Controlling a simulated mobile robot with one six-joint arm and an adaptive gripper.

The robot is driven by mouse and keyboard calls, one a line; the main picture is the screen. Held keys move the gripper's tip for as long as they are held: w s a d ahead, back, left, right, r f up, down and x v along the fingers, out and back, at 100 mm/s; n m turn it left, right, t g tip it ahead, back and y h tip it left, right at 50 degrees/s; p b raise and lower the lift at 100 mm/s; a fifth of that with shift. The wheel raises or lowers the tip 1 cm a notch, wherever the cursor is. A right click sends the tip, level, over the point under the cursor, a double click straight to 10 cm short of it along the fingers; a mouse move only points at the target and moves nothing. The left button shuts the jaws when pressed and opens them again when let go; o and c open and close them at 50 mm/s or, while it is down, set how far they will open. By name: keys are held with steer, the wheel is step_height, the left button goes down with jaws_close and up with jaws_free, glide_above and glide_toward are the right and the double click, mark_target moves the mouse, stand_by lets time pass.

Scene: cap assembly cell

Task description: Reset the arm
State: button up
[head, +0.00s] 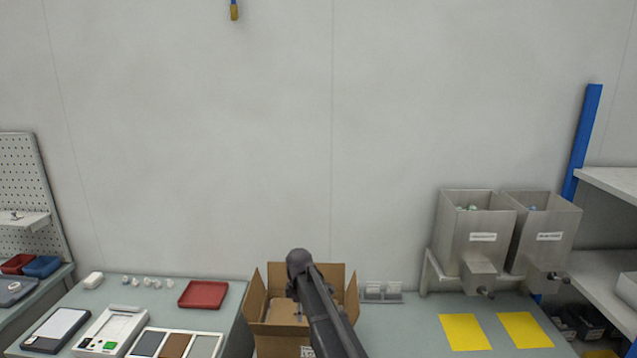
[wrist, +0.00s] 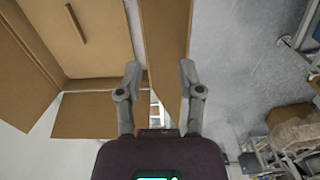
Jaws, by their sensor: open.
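My arm reaches over an open cardboard box (head: 257,309) in the head view, at the middle bottom. The arm hides part of the box, and my gripper cannot be made out in that view. In the wrist view my gripper (wrist: 160,75) is open, its two fingers spread apart with nothing held. A flap of the cardboard box (wrist: 165,35) shows between and beyond the fingers. The inside of the box lies at the upper left of the wrist view. I cannot tell whether a finger touches the flap.
A red tray (head: 203,294), a white fixture (head: 112,332) and small white parts lie on the left table. Two metal hoppers (head: 470,235) stand at right, above yellow sheets (head: 465,332). A blue post (head: 583,145) and shelves rise at far right. The wall above the box is clear.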

steer(key=shift+s+d+r+m, duration=0.15)
steer(key=shift+s+d+m, duration=0.15)
steer(key=shift+s+d, duration=0.25)
steer(key=shift+s+d+m, duration=0.3)
steer(key=shift+d, duration=0.25)
steer(key=s+d+m, duration=1.7)
steer(key=s+d, duration=0.4)
steer(key=s, duration=0.1)
step_height(320, 180, down, 10)
steer(key=s+b, duration=0.2)
steer(key=b, duration=0.8)
steer(key=shift+s+a+n, duration=0.2)
steer(key=shift+s+n, duration=0.1)
